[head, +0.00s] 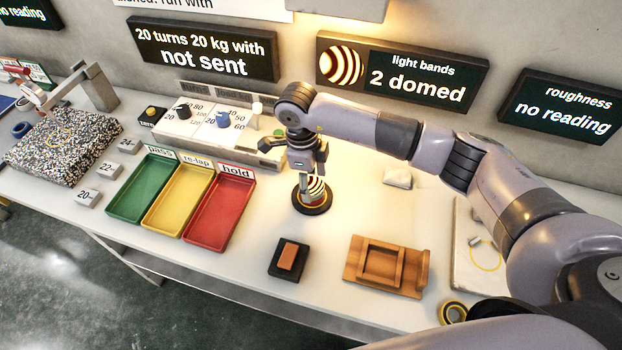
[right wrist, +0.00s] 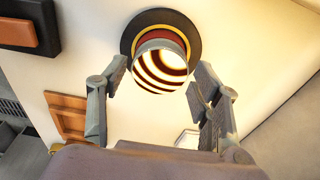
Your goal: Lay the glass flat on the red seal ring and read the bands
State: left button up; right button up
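The round glass (right wrist: 158,70) shows curved dark and pale bands and sits over the red seal ring (right wrist: 160,33) on a dark round base; it also shows in the head view (head: 317,188). The ring's red rim shows past the glass on one side in the right wrist view; whether the glass lies fully flat I cannot tell. My right gripper (right wrist: 160,82) is just above, its fingers apart on either side of the glass with small gaps. The light bands display (head: 402,74) reads "2 domed". My left gripper is out of view.
Green, yellow and red trays (head: 222,213), marked pass, re-lap and hold, lie to the left. A black block with a brown top (head: 288,260) and a wooden holder (head: 386,266) are in front. The roughness display (head: 562,107) reads "no reading". Bare bench lies around the base.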

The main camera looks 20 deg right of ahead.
jog(key=shift+o, duration=0.9)
jog(key=shift+r+p, duration=0.3)
jog(key=shift+p, duration=0.05)
jog(key=shift+w+r+b, duration=0.1)
jog(key=shift+r+b, duration=0.3)
notch_tip(320, 180, up, 11)
jog(key=a+b, duration=0.1)
jog(key=b, duration=0.1)
jog(key=shift+w+a, duration=0.15)
jog(key=shift+w, duration=0.05)
